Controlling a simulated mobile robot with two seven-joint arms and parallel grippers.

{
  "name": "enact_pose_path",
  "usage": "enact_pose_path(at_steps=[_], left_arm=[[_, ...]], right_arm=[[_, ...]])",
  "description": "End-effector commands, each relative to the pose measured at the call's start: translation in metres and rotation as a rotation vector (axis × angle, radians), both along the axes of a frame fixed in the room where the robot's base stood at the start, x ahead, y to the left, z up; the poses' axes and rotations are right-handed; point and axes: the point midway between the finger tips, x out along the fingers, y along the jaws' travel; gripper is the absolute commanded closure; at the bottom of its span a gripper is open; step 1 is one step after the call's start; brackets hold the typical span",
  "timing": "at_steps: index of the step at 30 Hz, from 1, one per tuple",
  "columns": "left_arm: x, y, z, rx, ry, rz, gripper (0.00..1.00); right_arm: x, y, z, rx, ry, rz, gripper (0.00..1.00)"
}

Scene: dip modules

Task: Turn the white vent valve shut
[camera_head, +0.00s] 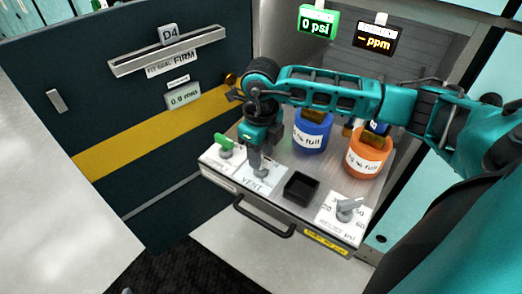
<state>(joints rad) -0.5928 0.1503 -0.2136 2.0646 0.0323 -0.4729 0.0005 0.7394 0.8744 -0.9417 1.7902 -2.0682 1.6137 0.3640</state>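The vent valve (262,173) stands on a white plate marked VENT (257,183), on the metal top of the drawer module. Only a small grey-white part of it shows, and its handle is mostly hidden behind my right gripper (261,163). The gripper comes in from the right and points down, with its fingertips right at the valve. I cannot tell whether the fingers touch the handle or how far apart they are. The handle's angle is also hidden. My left gripper is not in view.
A green-handled valve (224,142) is close on the left. A black square tray (301,188) and a grey dial (347,208) are to the right. Blue (310,130) and orange (368,156) canisters stand behind. A dark panel door (125,110) stands at left.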

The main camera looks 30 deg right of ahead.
Motion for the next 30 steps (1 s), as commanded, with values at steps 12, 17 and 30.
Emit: enact_pose_path(at_steps=[12,17,30], left_arm=[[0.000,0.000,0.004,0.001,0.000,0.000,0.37],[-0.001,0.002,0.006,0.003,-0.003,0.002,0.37],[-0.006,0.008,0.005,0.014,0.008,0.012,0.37]], right_arm=[[0.001,0.000,0.023,0.001,-0.004,0.002,0.57],[0.001,0.000,0.058,0.001,-0.005,0.002,0.57],[0.000,0.000,0.126,-0.001,-0.001,0.001,0.57]])
